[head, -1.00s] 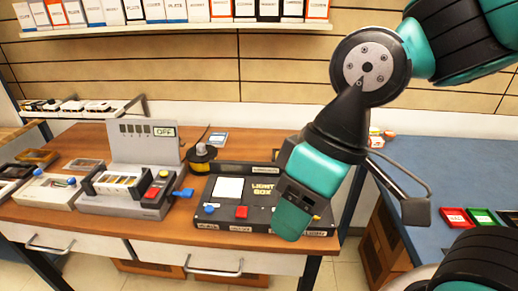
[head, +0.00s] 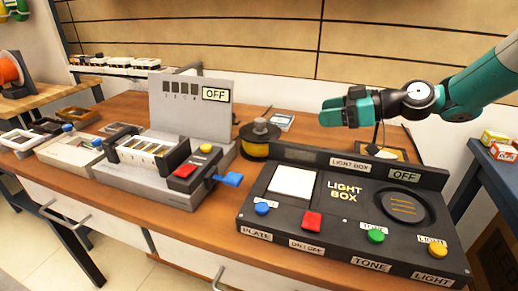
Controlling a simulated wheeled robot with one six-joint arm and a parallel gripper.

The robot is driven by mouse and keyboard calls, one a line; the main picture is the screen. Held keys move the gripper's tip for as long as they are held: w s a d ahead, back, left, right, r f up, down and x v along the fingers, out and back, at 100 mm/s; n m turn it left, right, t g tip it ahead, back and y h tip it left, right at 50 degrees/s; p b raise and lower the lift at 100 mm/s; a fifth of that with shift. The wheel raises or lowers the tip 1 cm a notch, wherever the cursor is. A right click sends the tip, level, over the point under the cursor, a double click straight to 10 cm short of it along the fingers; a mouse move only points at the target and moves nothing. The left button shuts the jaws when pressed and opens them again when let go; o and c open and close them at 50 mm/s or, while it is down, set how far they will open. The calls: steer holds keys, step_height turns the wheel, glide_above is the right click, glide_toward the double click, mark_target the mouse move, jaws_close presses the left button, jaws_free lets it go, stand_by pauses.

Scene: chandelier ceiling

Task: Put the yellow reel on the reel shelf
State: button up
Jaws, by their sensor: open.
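The yellow reel (head: 255,150) has a yellow band and dark flanges, with a grey knob (head: 261,126) on top. It lies on the wooden bench between a grey machine and the black light box, partly hidden behind the light box. My gripper (head: 324,111) has teal fingers pointing left. It is open and empty, in the air to the right of the reel and above the back of the light box. A small wall shelf (head: 110,70) at the back left holds several small items; I cannot tell whether it is the reel shelf.
The grey machine (head: 165,180) has a blue lever (head: 228,180) sticking out towards the light box (head: 345,215). An upright OFF panel (head: 190,103) stands behind it. An orange reel (head: 12,70) stands at the far left. A blue table (head: 490,165) with small boxes is at the right.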

mark_target(264, 120)
steer(key=p+x, duration=0.1)
steer(key=x, duration=1.2)
steer(key=shift+f, duration=0.2)
steer(key=x, duration=0.5)
steer(key=shift+w+r, duration=0.1)
steer(key=shift+w, duration=0.15)
jaws_close()
